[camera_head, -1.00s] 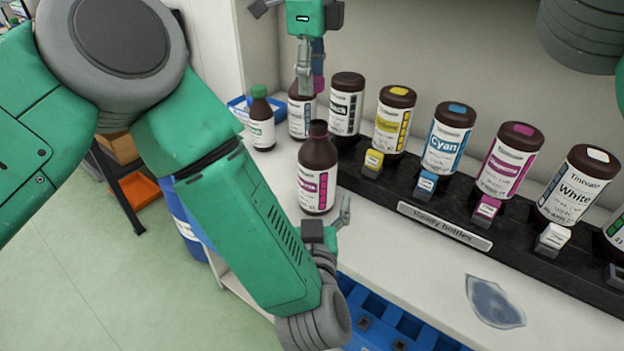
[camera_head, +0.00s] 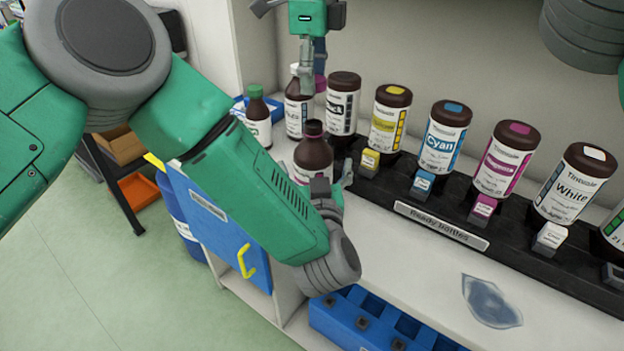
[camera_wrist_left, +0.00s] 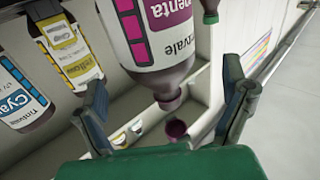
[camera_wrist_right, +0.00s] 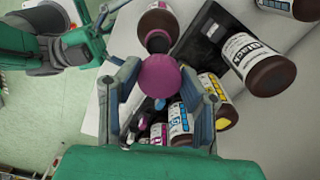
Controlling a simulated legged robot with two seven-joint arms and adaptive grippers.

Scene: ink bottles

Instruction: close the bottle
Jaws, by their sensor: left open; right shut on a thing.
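The brown magenta bottle (camera_head: 314,152) stands upright and uncapped on the white counter, its lower part hidden by my left gripper. In the left wrist view the bottle (camera_wrist_left: 150,62) appears inverted, between the open fingers. My left gripper (camera_head: 334,182) is open beside the bottle, one finger on the near side and one on the right. My right gripper (camera_head: 306,80) points down above and behind the bottle. It is shut on the magenta cap (camera_head: 320,84). In the right wrist view the cap (camera_wrist_right: 160,76) sits between the fingertips, apart from the dark bottle mouth (camera_wrist_right: 158,41).
A black rack (camera_head: 400,202) holds several inverted ink bottles to the right. A white-capped brown bottle (camera_head: 296,112) and a green-capped bottle (camera_head: 257,112) stand behind. A clear puddle-like patch (camera_head: 491,301) lies at the front right. A blue door (camera_head: 215,215) hangs below the counter.

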